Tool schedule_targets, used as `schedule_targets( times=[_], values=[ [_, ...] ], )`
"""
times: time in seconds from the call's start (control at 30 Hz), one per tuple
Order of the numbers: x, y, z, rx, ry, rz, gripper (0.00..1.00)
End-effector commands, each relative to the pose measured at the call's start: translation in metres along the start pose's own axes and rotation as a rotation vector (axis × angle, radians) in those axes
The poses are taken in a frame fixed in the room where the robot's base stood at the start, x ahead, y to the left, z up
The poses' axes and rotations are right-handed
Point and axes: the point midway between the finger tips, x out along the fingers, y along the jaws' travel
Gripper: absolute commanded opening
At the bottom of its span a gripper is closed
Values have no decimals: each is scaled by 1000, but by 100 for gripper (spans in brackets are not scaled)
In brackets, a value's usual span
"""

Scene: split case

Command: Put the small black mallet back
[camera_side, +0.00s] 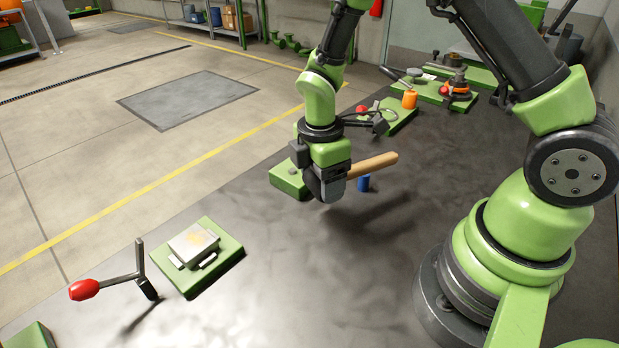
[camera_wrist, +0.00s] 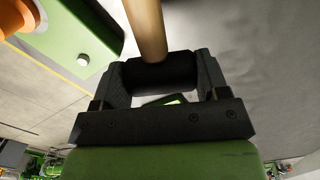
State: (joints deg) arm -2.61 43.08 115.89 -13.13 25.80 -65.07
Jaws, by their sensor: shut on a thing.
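The small black mallet, with a pale wooden handle (camera_side: 376,166), is held above the dark table in the side view. Its handle points right and slightly up. My gripper (camera_side: 331,187) is shut on the mallet's head, which the jaws partly hide there. In the wrist view the black mallet head (camera_wrist: 175,70) lies crosswise between the two fingers of my gripper (camera_wrist: 160,78), and the handle (camera_wrist: 146,28) runs up out of the picture. I cannot tell which place belongs to the mallet.
A green block (camera_side: 285,181) lies just left of my gripper. A green block with a metal plate (camera_side: 222,268) and a red-handled lever (camera_side: 85,290) are at front left. Mid-table is clear.

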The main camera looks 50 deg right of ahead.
Motion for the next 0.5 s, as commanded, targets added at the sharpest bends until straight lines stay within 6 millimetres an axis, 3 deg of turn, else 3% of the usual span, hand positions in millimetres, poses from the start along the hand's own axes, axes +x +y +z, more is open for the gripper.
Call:
schedule_targets(
  times=[0.5],
  values=[
    [52,0,-3,-4,0,0,32]
  ],
)
